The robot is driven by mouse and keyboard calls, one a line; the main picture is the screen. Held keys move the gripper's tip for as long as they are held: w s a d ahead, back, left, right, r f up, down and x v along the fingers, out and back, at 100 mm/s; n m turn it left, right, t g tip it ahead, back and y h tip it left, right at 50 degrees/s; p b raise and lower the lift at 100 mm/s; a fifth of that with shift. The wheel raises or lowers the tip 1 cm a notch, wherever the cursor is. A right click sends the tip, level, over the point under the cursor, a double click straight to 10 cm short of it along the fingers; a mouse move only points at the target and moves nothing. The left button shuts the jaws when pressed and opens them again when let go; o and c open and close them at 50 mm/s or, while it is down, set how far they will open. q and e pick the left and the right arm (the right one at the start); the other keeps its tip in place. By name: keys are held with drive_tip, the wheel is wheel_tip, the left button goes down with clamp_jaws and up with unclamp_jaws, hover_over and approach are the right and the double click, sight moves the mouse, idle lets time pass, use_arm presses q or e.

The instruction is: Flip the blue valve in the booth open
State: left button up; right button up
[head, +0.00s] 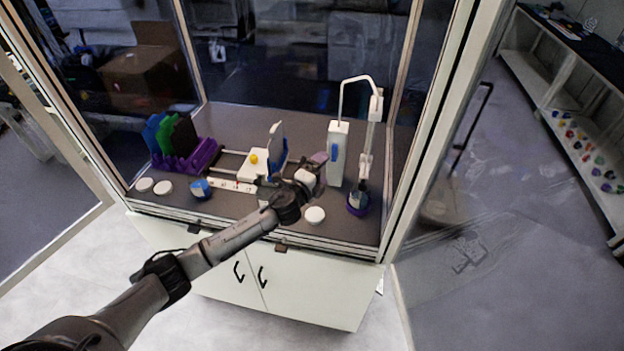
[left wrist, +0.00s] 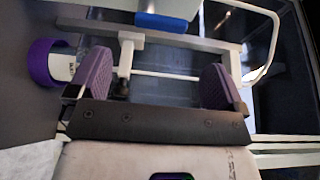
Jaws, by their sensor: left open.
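A small blue part (head: 334,153), which looks like the blue valve, sits on the front of a tall white unit (head: 340,172) inside the booth. A blue piece (left wrist: 162,22) also shows at the top of the left wrist view, on a pale body, and seems to be the same part. My left gripper (head: 319,158) is inside the booth, just left of the white unit. In the left wrist view its purple-padded fingers (left wrist: 157,82) are wide apart, with the blue piece beyond them and nothing gripped. Whether a finger touches the unit cannot be told. My right gripper is not in view.
A thin stand with a purple-blue base (head: 357,204) is right of the unit; a purple ring (left wrist: 52,64) shows in the wrist view. Purple, green and blue racks (head: 185,145) stand at left. White round lids (head: 315,215) lie near the front edge. The booth frame (head: 425,120) rises at right.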

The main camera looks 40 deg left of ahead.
use_arm(q)
drive_tip(key=s, duration=0.4)
drive_tip(key=shift+s+d, duration=0.2)
drive_tip(key=shift+s, duration=0.05)
idle(0.5)
drive_tip(key=s+d+f+n+g, duration=0.2)
drive_tip(key=s+d+n+g, duration=0.4)
drive_tip(key=s, duration=0.5)
drive_tip(key=s+d+f+n+g, duration=0.35)
drive_tip(key=s+d+n, duration=0.4)
drive_tip(key=s, duration=0.45)
drive_tip(key=s+d+f+n+g+h, duration=0.1)
drive_tip(key=s+d+f+g, duration=0.2)
drive_tip(key=s, duration=0.5)
drive_tip(key=s+d+f+g+h, duration=0.1)
drive_tip(key=s+d+f+g, duration=0.1)
drive_tip(key=s+f, duration=0.5)
wheel_tip(320, 180, up, 14)
drive_tip(key=p, duration=1.2)
drive_tip(key=shift+s+d+p, duration=0.15)
drive_tip(key=shift+s+p, duration=0.15)
drive_tip(key=shift+s, duration=0.15)
